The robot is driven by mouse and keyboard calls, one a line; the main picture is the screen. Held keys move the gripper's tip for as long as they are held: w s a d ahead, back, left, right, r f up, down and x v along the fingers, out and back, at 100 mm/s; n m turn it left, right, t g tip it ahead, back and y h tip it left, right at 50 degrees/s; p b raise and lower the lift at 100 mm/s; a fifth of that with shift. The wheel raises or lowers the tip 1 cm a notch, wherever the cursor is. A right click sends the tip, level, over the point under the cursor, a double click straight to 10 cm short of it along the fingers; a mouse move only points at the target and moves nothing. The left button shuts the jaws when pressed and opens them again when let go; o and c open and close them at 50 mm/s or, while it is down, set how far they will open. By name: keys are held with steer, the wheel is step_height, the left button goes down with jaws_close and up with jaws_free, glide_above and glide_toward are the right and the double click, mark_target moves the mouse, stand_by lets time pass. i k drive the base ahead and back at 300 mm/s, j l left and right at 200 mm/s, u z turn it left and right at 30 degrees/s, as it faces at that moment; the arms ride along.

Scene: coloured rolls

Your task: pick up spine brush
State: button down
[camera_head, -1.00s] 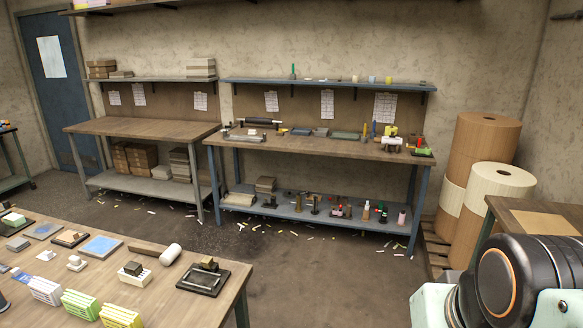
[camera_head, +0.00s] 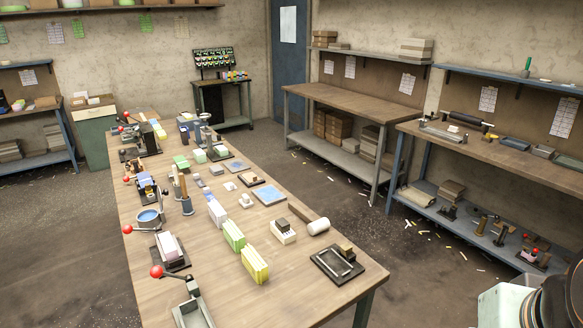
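I cannot pick out a spine brush for certain; the small tools are too small to tell apart. On the long wooden table (camera_head: 320,300) stands an upright brown-handled tool (camera_head: 185,190) near the left edge, which may be a brush. A tool with a dark wooden handle and a white cylindrical head (camera_head: 318,227) lies near the table's right edge and looks like a mallet. My gripper is out of view; only part of my arm shows at the lower right corner.
Red-knobbed presses line the table's left edge, one at the near end (camera_head: 190,305). Yellow and green stacked blocks (camera_head: 254,265) and a black tray (camera_head: 337,265) lie nearby. A blue-legged workbench (camera_head: 500,155) stands at right. The floor between is open, with paper scraps.

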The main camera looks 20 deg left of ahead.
mark_target(181, 175)
steer(key=i+l+u, duration=0.2)
steer(key=u, duration=0.2)
steer(key=i+l+u, duration=0.15)
steer(key=l+u, duration=0.25)
steer(key=i+l+u, duration=0.15)
steer(key=u, duration=0.2)
steer(key=l+u, duration=1.15)
steer(key=l, duration=0.3)
steer(key=l+u, duration=0.4)
steer(key=i+l, duration=0.15)
steer(key=i+j+z, duration=0.2)
steer(key=i+j, duration=0.15)
steer(key=i+j+z, duration=0.2)
steer(key=j, duration=0.35)
steer(key=i+l, duration=0.05)
steer(key=i, duration=0.05)
